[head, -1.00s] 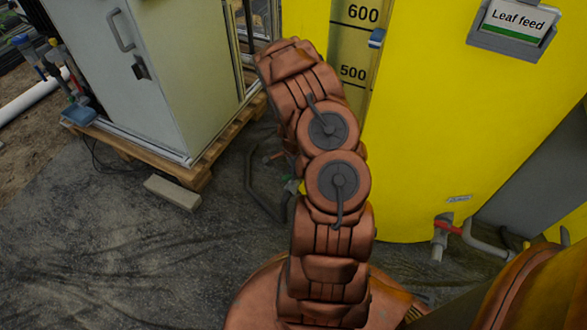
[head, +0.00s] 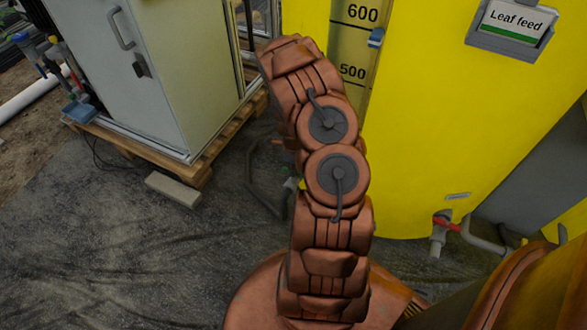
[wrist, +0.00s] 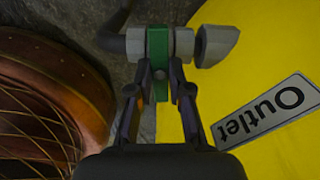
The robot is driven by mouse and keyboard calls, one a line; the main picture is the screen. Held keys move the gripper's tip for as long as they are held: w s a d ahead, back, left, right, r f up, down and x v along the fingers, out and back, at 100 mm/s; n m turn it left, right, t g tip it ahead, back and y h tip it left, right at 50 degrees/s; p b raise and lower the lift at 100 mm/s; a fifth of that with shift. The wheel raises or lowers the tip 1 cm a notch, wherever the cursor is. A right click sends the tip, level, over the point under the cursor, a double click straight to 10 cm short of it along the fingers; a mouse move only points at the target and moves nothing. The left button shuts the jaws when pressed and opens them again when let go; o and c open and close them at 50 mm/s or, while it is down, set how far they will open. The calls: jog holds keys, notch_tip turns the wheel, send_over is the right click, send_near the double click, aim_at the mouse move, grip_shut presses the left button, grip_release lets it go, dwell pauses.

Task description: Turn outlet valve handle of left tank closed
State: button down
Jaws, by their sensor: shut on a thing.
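In the wrist view, a green valve handle (wrist: 158,48) lies between the fingers of my gripper (wrist: 161,78), which is shut on it. The handle appears to run across the line of the grey valve body and pipe (wrist: 184,43). A pale label reading "Outlet" (wrist: 264,110) is on the yellow tank (wrist: 215,90) to the right of the fingers. In the head view, my arm hides the gripper and most of this valve. The large yellow tank (head: 425,130) stands to the right of my arm.
The yellow tank has a "Leaf feed" sign (head: 514,22) and, low on the right, a valve with a red handle (head: 446,223). A grey-white cabinet (head: 165,75) stands on a wooden pallet (head: 205,165) at left. A block (head: 173,190) lies nearby. The dark floor sheet at lower left is mostly clear.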

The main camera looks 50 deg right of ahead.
jog(key=shift+s+m, duration=0.1)
jog(key=shift+m, duration=0.5)
jog(key=c, duration=1.1)
grip_release()
jog(key=shift+r, duration=0.1)
jog(key=shift+d+r, duration=0.1)
jog(key=shift+r, duration=0.8)
notch_tip(320, 180, up, 10)
